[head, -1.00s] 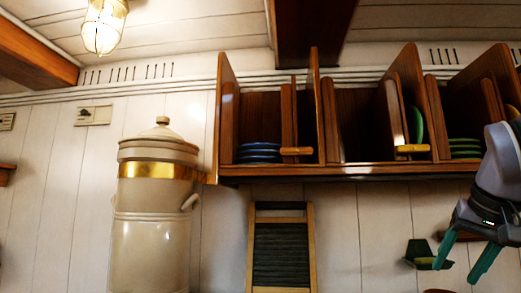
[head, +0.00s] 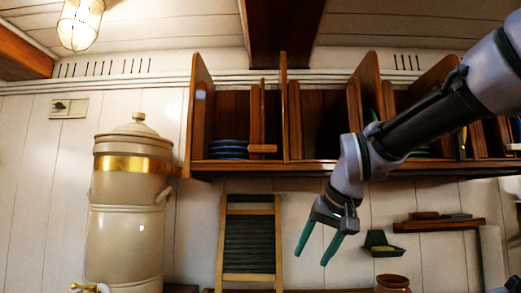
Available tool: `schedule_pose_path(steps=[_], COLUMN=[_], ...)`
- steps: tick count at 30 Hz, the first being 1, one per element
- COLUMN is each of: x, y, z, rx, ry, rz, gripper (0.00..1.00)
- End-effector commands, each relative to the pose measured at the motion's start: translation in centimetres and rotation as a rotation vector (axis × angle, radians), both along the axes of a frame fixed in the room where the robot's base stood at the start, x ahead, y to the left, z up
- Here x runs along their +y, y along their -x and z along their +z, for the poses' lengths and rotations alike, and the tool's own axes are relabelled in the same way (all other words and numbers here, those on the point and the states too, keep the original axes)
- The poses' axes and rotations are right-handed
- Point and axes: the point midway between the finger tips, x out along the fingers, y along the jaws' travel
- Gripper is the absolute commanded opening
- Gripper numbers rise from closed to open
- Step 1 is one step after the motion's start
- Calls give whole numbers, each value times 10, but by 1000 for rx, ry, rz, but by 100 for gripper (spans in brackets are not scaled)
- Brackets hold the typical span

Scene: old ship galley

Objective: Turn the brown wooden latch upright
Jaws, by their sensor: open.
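A light brown wooden latch (head: 263,148) lies horizontal at the front of the left compartment of the dark wooden plate rack (head: 330,167), beside blue plates (head: 228,149).
A cream urn (head: 125,220) with a brass band stands at left. A framed washboard (head: 249,240) is below the rack. A green holder (head: 381,242), a clay pot (head: 393,284) and a small wooden shelf (head: 440,225) are at right. Wall space around my gripper looks clear.

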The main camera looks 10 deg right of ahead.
Motion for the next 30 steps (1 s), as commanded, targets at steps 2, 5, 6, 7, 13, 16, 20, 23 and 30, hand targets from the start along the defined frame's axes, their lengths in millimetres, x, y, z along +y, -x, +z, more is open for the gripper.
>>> schedule_pose_path(steps=[2, 5, 6, 7, 13, 16, 20, 23, 30], x=[0, -3, -5, -7, -15, -12, 0, 12, 31], y=[-1, -10, -17, -23, -79, -103, -127, -139, -148], z=[1, 9, 15, 21, 89, 130, 185, 220, 264], rx=[-3, -30, -52, -74, -299, -421, -555, -619, -665], ry=[-1, -14, -25, -36, -220, -369, -599, -769, -1005], rz=[-5, -52, -88, -122, -389, -487, -557, -572, -556], gripper=[60, 60, 60, 60, 60, 60, 60, 60, 60])
